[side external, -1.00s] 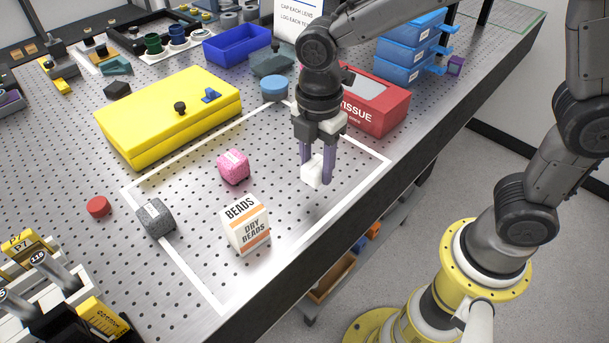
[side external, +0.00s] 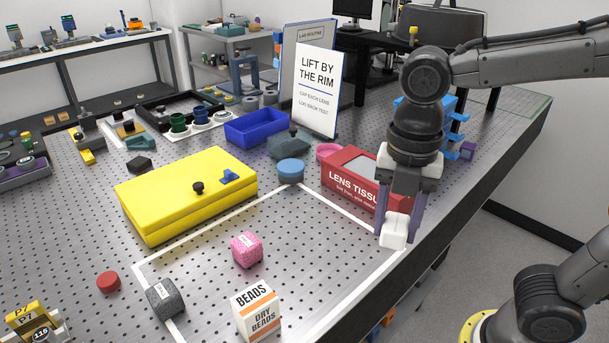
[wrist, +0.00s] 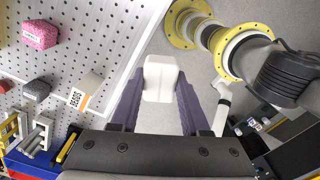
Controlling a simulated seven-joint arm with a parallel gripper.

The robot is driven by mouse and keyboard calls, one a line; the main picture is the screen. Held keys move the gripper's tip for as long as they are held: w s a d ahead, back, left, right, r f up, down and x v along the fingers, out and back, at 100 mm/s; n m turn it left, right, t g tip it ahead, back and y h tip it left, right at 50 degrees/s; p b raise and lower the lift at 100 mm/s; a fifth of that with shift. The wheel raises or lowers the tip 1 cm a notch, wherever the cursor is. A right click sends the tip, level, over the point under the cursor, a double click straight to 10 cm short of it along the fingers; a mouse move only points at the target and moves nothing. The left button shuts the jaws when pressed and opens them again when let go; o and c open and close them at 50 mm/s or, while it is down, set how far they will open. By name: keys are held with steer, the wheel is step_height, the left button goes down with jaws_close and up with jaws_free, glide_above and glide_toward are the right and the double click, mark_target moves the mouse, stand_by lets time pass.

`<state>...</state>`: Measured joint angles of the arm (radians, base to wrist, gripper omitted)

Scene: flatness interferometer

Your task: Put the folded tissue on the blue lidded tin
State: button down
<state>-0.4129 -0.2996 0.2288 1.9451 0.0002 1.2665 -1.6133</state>
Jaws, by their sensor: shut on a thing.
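My gripper (side external: 400,215) has purple fingers and is shut on the folded tissue (side external: 394,231), a small white block. The tissue also shows between the fingers in the wrist view (wrist: 160,80). It is held by the table's right edge, in front of the red tissue box; its height is hard to tell. In the wrist view, grey floor shows behind it. The blue lidded tin (side external: 290,170) is a short round tin at the far corner of the white outline, well left of my gripper. Its top is bare.
The red lens tissue box (side external: 350,180) stands right of the tin, partly behind my gripper. A pink ring (side external: 328,152), a yellow case (side external: 185,195), a blue tray (side external: 256,127) and a sign (side external: 316,85) are around it. A pink block (side external: 247,250) and beads carton (side external: 256,312) stand nearer.

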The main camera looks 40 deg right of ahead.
steer(key=w+d+r+n, duration=0.2)
steer(key=w+r+n, duration=0.25)
steer(key=w, duration=0.75)
glide_above(298, 169)
steer(key=shift+m, duration=0.35)
steer(key=shift+s+f, duration=0.1)
steer(key=shift+f, duration=8)
steer(key=shift+f, duration=0.1)
steer(key=shift+c, duration=1.9)
jaws_free()
